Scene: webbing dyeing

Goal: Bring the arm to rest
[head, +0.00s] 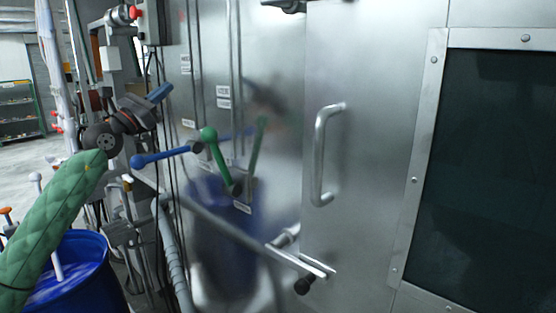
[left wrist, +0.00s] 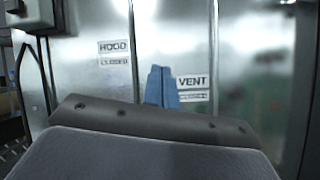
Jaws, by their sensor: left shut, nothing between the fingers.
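My left arm, in a green padded sleeve, reaches up from the lower left of the head view. Its gripper (head: 160,93) has blue fingertips and is shut and empty, held in the air in front of the steel panel. The gripper also shows in the left wrist view (left wrist: 161,86), its blue fingers together between the HOOD label (left wrist: 113,47) and the VENT label (left wrist: 193,82). It is apart from the blue lever (head: 165,157) and the green lever (head: 218,158) below it. My right gripper is not in view.
A steel door with a bar handle (head: 321,155) and a dark window (head: 490,170) fill the right. A blue barrel (head: 85,262) stands at lower left. Pipes and hoses (head: 170,250) run near the arm. A red button (head: 135,13) is at the top.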

